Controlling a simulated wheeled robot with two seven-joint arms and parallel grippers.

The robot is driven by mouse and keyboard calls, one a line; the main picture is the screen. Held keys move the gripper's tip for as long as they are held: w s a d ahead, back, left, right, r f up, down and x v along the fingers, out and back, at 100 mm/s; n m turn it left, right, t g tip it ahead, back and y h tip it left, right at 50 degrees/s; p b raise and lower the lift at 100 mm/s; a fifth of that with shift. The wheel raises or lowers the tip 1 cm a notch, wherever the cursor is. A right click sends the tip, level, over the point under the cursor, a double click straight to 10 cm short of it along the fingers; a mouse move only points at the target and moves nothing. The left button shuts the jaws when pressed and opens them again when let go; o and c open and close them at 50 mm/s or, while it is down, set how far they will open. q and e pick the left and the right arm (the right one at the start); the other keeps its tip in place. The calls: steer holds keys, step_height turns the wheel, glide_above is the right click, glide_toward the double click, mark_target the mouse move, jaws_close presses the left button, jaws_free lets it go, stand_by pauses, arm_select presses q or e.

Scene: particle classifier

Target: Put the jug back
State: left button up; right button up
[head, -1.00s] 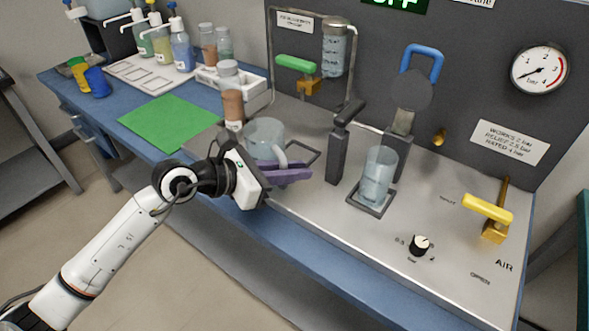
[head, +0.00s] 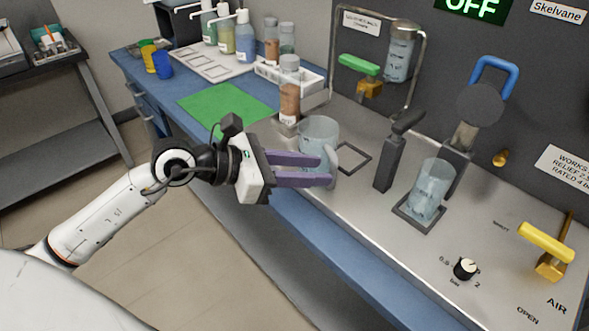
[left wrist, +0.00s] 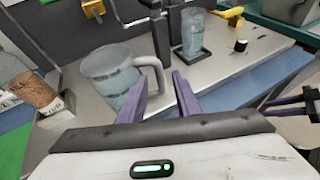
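The clear jug (head: 316,132) with a handle on its right stands upright on the grey bench top, just left of an empty dark square outline (head: 368,156). It also shows in the left wrist view (left wrist: 108,76). My left gripper (head: 331,171) is open, its purple fingers at the near side of the jug by the handle. In the left wrist view the handle lies at the fingertips (left wrist: 161,72), with a gap to the right finger. Contact with the left finger is unclear. Purple finger parts of my right gripper (left wrist: 288,100) show at that view's right edge.
A second clear beaker (head: 431,190) stands in a dark square holder, right of a dark upright lever post (head: 391,162). A brown-filled bottle (head: 289,95) stands behind the jug. A green mat (head: 222,103) lies to the left. A yellow valve handle (head: 546,243) is at right.

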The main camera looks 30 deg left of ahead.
arm_select(q)
steer(key=shift+v, duration=2)
